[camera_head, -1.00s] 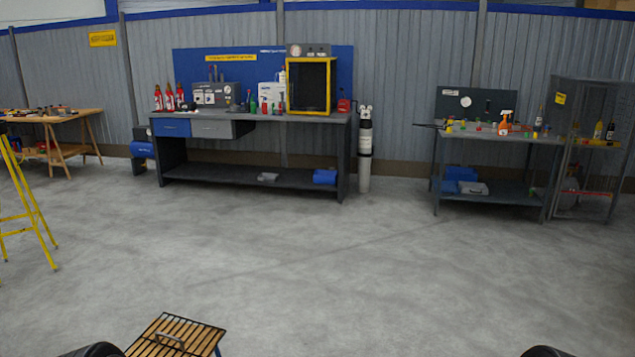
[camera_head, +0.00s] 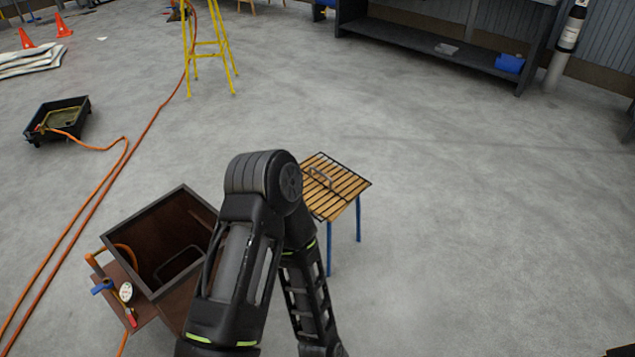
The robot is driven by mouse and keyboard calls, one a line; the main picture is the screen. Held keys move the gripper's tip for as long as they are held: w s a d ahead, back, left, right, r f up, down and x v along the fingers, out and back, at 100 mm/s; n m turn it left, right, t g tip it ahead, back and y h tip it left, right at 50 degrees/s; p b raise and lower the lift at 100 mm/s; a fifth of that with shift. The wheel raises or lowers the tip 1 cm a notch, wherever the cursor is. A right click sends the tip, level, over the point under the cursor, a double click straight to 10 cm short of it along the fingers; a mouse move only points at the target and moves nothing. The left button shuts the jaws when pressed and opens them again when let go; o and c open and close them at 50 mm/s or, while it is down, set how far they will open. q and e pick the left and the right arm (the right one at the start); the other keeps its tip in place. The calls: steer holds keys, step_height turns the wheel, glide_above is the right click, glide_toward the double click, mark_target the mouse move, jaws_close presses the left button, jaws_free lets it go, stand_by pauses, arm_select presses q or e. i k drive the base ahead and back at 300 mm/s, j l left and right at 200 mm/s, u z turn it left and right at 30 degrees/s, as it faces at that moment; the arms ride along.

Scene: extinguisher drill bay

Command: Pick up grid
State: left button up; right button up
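The grid (camera_head: 338,193) is a flat panel of tan slats in a dark frame, with a small metal handle (camera_head: 320,178) on top. It lies on a small stand with blue legs (camera_head: 358,220), right of the picture's centre-left. My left arm rises from the bottom edge and bends just left of the grid, hiding its left corner and part of the stand. The forearm runs back down out of the picture, so my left gripper is not seen. My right gripper is not seen either.
An open dark box (camera_head: 160,240) with a gauge (camera_head: 126,292) and blue valve handle stands left of my arm. Orange hoses (camera_head: 125,150) run across the floor to its left. A black tray (camera_head: 58,120), yellow ladder (camera_head: 208,45) and workbench (camera_head: 430,50) stand farther back. Floor right of the grid is clear.

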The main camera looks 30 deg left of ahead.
mark_target(331, 188)
steer(key=i+l+u, duration=0.2)
steer(key=i, duration=0.3)
steer(key=i+u, duration=0.2)
steer(key=i, duration=0.25)
steer(key=i+l+u, duration=0.2)
steer(key=i, duration=0.25)
steer(key=i+l+u, duration=0.2)
steer(key=i+l, duration=0.2)
steer(key=i, duration=0.55)
